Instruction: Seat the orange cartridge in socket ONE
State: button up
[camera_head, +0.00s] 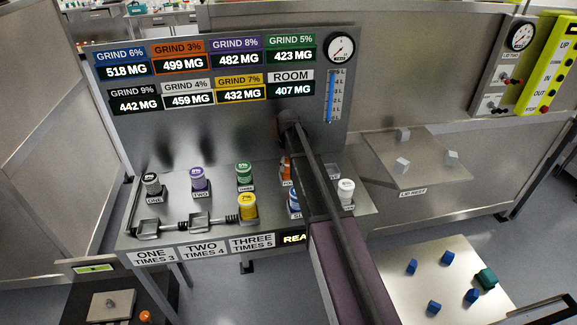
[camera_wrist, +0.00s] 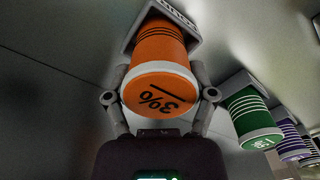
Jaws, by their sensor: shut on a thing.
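The orange cartridge (camera_wrist: 160,60), marked 3%, fills the middle of the wrist view. My gripper (camera_wrist: 160,96) is shut on its sides. Its far end is at a grey labelled holder (camera_wrist: 184,17); I cannot tell whether it is clear of it. In the head view only a sliver of the orange cartridge (camera_head: 287,168) shows beside my arm, which hides the gripper. Socket ONE (camera_head: 148,229) is an empty grey cradle at the front left of the bench, above the sign "ONE TIMES 3" (camera_head: 154,256).
Black (camera_head: 151,184), purple (camera_head: 198,178) and green (camera_head: 244,172) cartridges stand in the back row. The middle socket (camera_head: 199,221) is empty; a yellow cartridge (camera_head: 247,207) is in the third. Blue (camera_head: 294,201) and white (camera_head: 346,190) ones stand near my arm. A display panel (camera_head: 235,130) rises behind.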

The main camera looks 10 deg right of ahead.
jog(key=shift+r+p, duration=1.4)
jog(key=shift+r, duration=0.15)
jog(key=s+d+r+p, duration=0.1)
jog(key=s+d, duration=0.9)
jog(key=s, duration=0.2)
jog(key=shift+s+r+p, duration=0.3)
jog(key=shift+r+p, duration=0.1)
jog(key=shift+s, duration=0.1)
